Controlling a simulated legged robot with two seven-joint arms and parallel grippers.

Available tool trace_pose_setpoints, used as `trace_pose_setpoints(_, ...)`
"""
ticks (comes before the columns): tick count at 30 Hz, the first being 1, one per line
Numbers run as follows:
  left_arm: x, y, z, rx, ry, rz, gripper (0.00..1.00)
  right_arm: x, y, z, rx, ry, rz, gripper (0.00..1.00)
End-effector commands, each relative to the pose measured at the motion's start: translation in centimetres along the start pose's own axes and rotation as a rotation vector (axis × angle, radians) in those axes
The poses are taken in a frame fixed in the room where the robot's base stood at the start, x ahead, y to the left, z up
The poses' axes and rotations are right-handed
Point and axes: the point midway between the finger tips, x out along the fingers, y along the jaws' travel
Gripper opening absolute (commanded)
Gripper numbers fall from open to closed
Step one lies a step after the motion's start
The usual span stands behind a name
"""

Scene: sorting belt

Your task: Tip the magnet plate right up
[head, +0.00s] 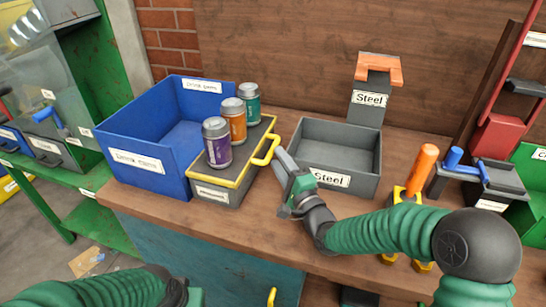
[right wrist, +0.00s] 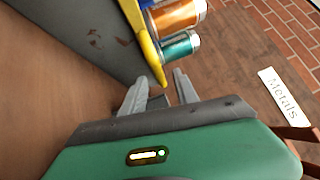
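The magnet plate (head: 242,165) is a dark top with a yellow edge on a grey block. It lies flat, with a yellow handle (head: 266,150) on its right side. A purple can (head: 216,145), an orange can (head: 234,122) and a teal can (head: 249,104) stand upright on it. My right gripper (head: 281,158) is just right of the handle. In the right wrist view its fingers (right wrist: 158,88) are spread and empty, with the yellow handle (right wrist: 152,50) just beyond the tips. My left gripper (head: 185,296) is partly in view at the bottom edge; its fingers are hidden.
A blue bin (head: 140,168) stands left of the plate. A grey Steel bin (head: 330,181) stands right, close to my right gripper. An orange-topped Steel post (head: 372,95) stands behind it. An orange handle (head: 422,170) and a blue lever (head: 453,160) are farther right.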

Motion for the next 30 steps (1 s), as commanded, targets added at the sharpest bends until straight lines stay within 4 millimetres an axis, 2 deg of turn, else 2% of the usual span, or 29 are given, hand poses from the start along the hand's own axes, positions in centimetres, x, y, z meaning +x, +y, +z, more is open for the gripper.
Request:
trace_pose_setpoints(3,0.8,0.0,0.2,0.000,-0.001,0.000,0.36,2.4,0.3,0.0,0.000,0.000,0.000,0.36)
trace_pose_setpoints(6,1.0,0.0,0.3,0.000,-0.001,0.000,0.36,3.8,0.3,-0.1,0.000,0.001,0.001,0.36)
trace_pose_setpoints(10,1.1,0.0,0.3,0.000,-0.001,0.000,0.36,4.6,0.2,-0.1,-0.002,0.002,0.002,0.36)
trace_pose_setpoints(16,1.1,0.0,0.3,0.000,-0.001,0.000,0.36,4.7,0.2,-0.1,-0.002,0.002,0.004,0.36)
trace_pose_setpoints(24,1.1,0.0,0.3,0.000,-0.001,0.000,0.36,4.7,0.2,-0.1,-0.002,0.002,0.005,0.01)
trace_pose_setpoints(30,1.1,0.0,0.3,0.000,-0.001,0.000,0.36,4.6,0.3,-0.1,-0.002,0.002,0.006,0.00)
